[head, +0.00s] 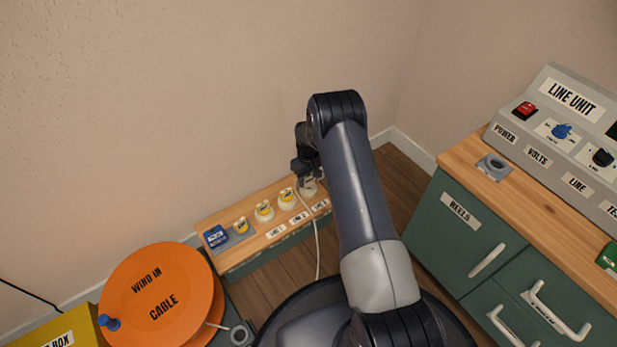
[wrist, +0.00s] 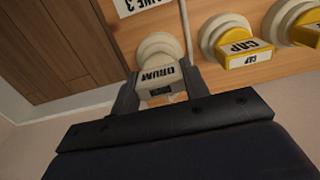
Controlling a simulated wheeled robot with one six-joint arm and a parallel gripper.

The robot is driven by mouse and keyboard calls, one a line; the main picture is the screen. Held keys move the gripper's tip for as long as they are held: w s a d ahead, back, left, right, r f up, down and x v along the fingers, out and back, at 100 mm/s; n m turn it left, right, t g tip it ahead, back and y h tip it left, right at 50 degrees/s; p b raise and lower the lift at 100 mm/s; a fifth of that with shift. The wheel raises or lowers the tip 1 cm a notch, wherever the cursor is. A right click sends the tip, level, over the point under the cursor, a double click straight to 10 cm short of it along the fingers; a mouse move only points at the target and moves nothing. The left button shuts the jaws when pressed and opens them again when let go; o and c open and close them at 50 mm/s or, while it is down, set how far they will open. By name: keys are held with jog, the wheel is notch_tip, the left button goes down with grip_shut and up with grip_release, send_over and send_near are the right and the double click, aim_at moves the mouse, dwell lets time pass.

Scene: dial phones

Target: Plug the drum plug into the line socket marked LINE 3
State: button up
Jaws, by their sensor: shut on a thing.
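My gripper (head: 306,168) is shut on the drum plug, a pale block marked DRUM (wrist: 160,78) in the wrist view, with a finger on each side. The plug is lined up with the round cream line socket (wrist: 156,46) beside the upside-down LINE 3 label (wrist: 140,5). The plug's front overlaps this socket in the picture; I cannot tell how deep it sits. In the head view the arm partly hides the plug and socket. A white cable (head: 315,240) hangs down from there. The neighbouring socket bears a yellow CAP (wrist: 245,55).
Yellow-capped sockets (head: 264,210) line the wooden shelf (head: 247,250), with a blue block (head: 216,236) at its left end. An orange cable drum (head: 155,300) stands lower left. The green cabinet (head: 455,235) with the grey line unit (head: 560,115) stands right. The wall is close behind the shelf.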

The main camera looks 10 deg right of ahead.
jog(key=shift+f+b, duration=0.4)
jog(key=shift+f, duration=0.2)
jog(key=o, duration=1.1)
jog(key=shift+c, duration=1.4)
jog(key=shift+r+p, duration=2)
jog(key=shift+r, duration=1.85)
jog(key=shift+f, duration=0.2)
